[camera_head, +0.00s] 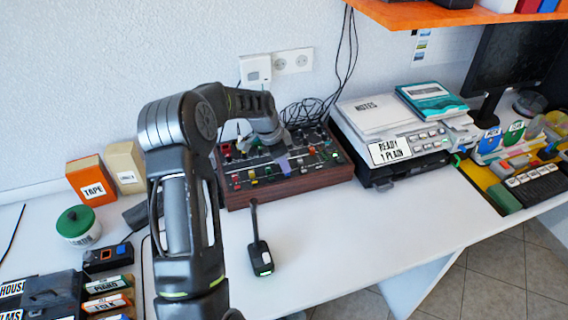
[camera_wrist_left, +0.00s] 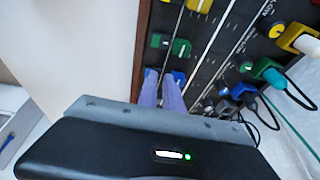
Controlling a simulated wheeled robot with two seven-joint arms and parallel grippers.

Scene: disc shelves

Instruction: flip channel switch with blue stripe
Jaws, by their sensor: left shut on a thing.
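The mixing console (camera_head: 310,184) with a wooden case and many coloured knobs and switches stands against the wall. My left arm reaches over it from the left, and its gripper (camera_head: 284,165) points down at the panel. In the left wrist view, the purple fingers of my left gripper (camera_wrist_left: 161,82) are close together at a blue control (camera_wrist_left: 179,76) near the wooden edge. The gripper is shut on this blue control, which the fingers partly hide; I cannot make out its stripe. My right gripper is not in view.
A black handset (camera_head: 260,259) lies on the white table in front of the console. An orange tape box (camera_head: 91,180) stands to the left, and a grey machine (camera_head: 394,149) to the right. Yellow and teal plugs (camera_wrist_left: 274,77) with cables are to the right in the wrist view.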

